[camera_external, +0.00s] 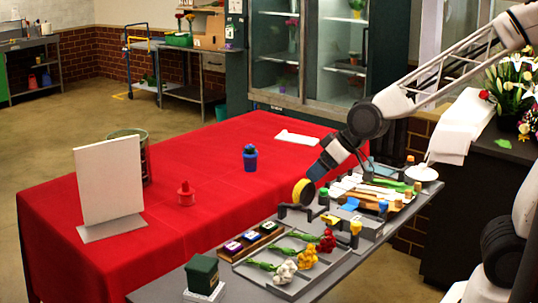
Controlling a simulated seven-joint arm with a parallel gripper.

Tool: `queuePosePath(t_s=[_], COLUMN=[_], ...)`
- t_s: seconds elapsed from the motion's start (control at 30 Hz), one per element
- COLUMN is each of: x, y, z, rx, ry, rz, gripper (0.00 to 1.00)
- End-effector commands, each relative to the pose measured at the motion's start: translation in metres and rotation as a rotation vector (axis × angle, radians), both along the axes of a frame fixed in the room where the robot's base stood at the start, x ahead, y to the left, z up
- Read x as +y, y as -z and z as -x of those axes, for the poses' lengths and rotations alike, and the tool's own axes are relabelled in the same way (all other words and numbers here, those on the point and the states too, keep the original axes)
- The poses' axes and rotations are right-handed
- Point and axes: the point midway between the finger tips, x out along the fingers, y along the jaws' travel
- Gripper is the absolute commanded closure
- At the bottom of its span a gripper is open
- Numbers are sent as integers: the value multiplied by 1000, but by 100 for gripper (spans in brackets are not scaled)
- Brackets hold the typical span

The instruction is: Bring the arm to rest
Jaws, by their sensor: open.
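My arm reaches in from the right and bends down over the grey work table (340,262). My gripper (316,172) points down and left at the table's back edge, just above a yellow round piece (303,191), which looks like a roll on a dark holder. The fingers are small and partly hidden; the gripper is open, and I see nothing held in it. I cannot tell whether it touches the yellow piece.
A tray (252,272) holds red, yellow and white flowers. Another tray with stems and tools lies right of it. A dark green box (202,275) stands at the front. The red-covered table (225,200) behind carries a white panel (110,180), a red item (186,194) and a blue pot (250,160).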

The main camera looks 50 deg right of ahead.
Motion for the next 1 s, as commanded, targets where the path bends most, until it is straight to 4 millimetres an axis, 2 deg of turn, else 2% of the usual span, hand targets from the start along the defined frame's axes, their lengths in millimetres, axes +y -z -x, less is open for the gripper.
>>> queuePosePath(t_s=[0.03,0.2,0.37,0.6,0.8,1.0], x=[-15,-61,-102,-159,-197,-218], y=[-5,-14,-20,-28,-32,-34], z=[6,32,62,113,157,185], rx=[17,93,165,279,369,426], ry=[15,57,105,194,274,328], rz=[5,37,71,124,167,195], gripper=[7,7,7,7,7,7])
